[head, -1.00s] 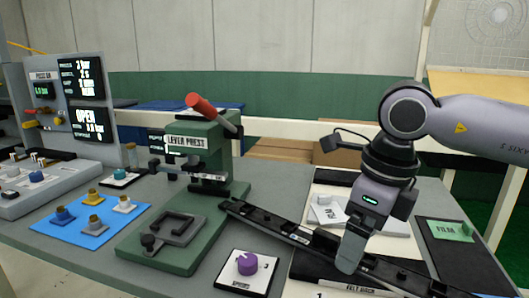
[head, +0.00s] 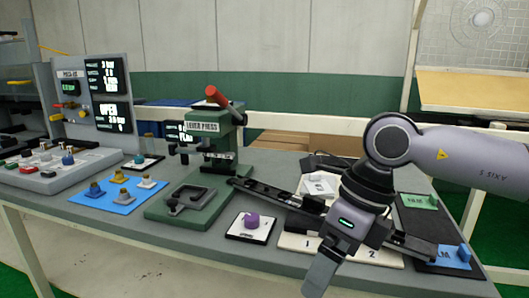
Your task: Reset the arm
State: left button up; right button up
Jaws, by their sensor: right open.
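My right gripper (head: 320,277) hangs pointing down at the lower middle of the head view, in front of the table's front edge. It is open and I see nothing held in it. Its arm comes in from the right and hides part of the long black trim rail (head: 275,193). The rail lies slantwise on the table behind the gripper. The green lever press (head: 213,150) with its red-tipped lever stands left of my arm, apart from it. My left gripper is not in view.
The grey table (head: 105,222) holds a blue mat (head: 118,204) with several small fixtures, a purple knob (head: 252,220), a numbered white board (head: 294,241) and a dark mat (head: 421,222) at right. A control panel (head: 92,90) stands at left. The floor before the table is clear.

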jog(key=s+a+r+m+g+y+p, duration=0.2)
jog(key=s+a+m+g+y, duration=0.35)
jog(key=a+y, duration=0.85)
jog(key=w+d+m+t+y, duration=0.2)
jog(key=w+m+t+y, duration=0.25)
jog(key=m+t, duration=0.8)
jog(key=w+d+f+m+t+h+p, duration=0.1)
jog(key=w+d+f+m+t+h, duration=0.1)
jog(key=d+f+m+t+h, duration=0.55)
jog(key=w+d+f+m+t+h+p, duration=0.1)
jog(key=d+f+m+t+h, duration=0.25)
jog(key=f+m, duration=0.55)
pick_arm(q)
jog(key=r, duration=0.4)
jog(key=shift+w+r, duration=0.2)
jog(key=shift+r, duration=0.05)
pick_arm(e)
jog(key=s+d+f+m+g+h, duration=0.3)
jog(key=s+d+f+m+h, duration=0.1)
jog(key=f, duration=0.5)
jog(key=s+d+f+m+g+h, duration=0.4)
jog(key=s+d+f+m+h, duration=0.1)
jog(key=s+d+f, duration=0.3)
jog(key=s+f+m, duration=0.1)
jog(key=s, duration=0.1)
jog(key=shift+s+f, duration=0.2)
jog(key=shift+s, duration=0.1)
